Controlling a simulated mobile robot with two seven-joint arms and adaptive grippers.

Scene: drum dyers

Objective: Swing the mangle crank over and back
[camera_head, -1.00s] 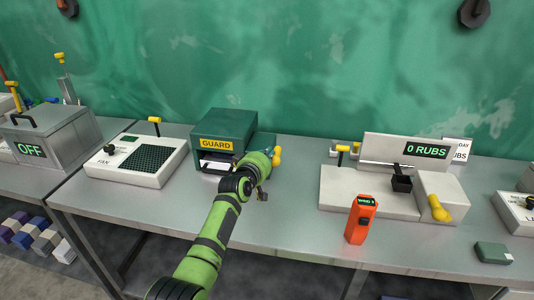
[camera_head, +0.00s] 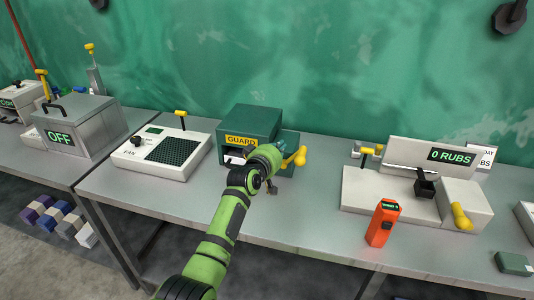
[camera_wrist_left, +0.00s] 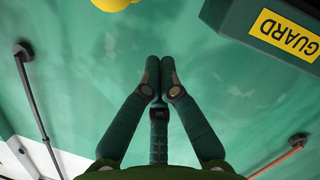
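The mangle is a dark green box (camera_head: 262,122) with a yellow GUARD label, standing on the middle table. Its crank shows a yellow handle (camera_head: 295,159) at its right side. The wrist view shows the green box (camera_wrist_left: 240,18) at upper right and a yellow piece (camera_wrist_left: 115,3), likely the crank handle, cut off at the top edge. My left gripper (camera_head: 280,151) is at the mangle's front right, just left of the handle. In the wrist view its fingers (camera_wrist_left: 160,78) are together with nothing seen between them, apart from the yellow piece. My right gripper is out of view.
A white fan unit (camera_head: 140,156) stands left of the mangle and a grey OFF box (camera_head: 95,138) further left. At right are a white rub tester (camera_head: 385,192), an orange handheld device (camera_head: 382,222) and a small green box (camera_head: 513,263). Table between mangle and tester is clear.

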